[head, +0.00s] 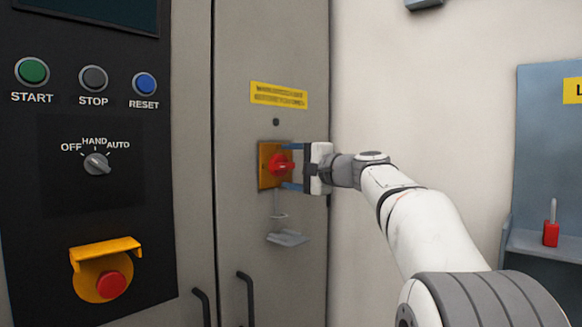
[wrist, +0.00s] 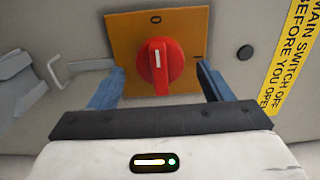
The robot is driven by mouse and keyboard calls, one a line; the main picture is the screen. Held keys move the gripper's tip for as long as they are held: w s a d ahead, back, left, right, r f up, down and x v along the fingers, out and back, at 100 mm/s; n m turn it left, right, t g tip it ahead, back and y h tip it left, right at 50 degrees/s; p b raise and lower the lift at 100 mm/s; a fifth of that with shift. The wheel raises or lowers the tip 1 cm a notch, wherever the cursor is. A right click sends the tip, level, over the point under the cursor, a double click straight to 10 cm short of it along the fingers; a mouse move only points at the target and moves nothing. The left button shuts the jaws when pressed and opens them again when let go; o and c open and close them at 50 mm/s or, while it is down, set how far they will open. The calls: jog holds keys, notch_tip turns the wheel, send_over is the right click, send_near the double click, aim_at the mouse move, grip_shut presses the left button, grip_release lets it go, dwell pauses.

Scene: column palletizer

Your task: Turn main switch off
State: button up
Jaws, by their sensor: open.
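The main switch is a red rotary knob (head: 281,166) on an orange plate (head: 264,180) on the grey cabinet door. In the wrist view the knob (wrist: 157,72) has a white line that points up to the "O" mark (wrist: 155,18); the bar-shaped "I" mark (wrist: 196,57) is at the right. My gripper (head: 282,166) is open, its two blue fingers on either side of the knob, above and below it in the head view. In the wrist view the fingers (wrist: 160,77) stand left and right of the knob, with gaps visible; contact cannot be seen.
A yellow warning label (head: 278,95) is above the switch, and a grey metal bracket (head: 287,238) hangs below it. The control panel (head: 60,225) with buttons, a selector and a red emergency stop (head: 111,284) is at the left. A blue-grey board (head: 540,140) with a red padlock (head: 551,233) is at the right.

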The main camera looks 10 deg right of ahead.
jog(key=v, duration=0.6)
jog(key=shift+s, duration=0.25)
jog(key=shift+d, duration=0.15)
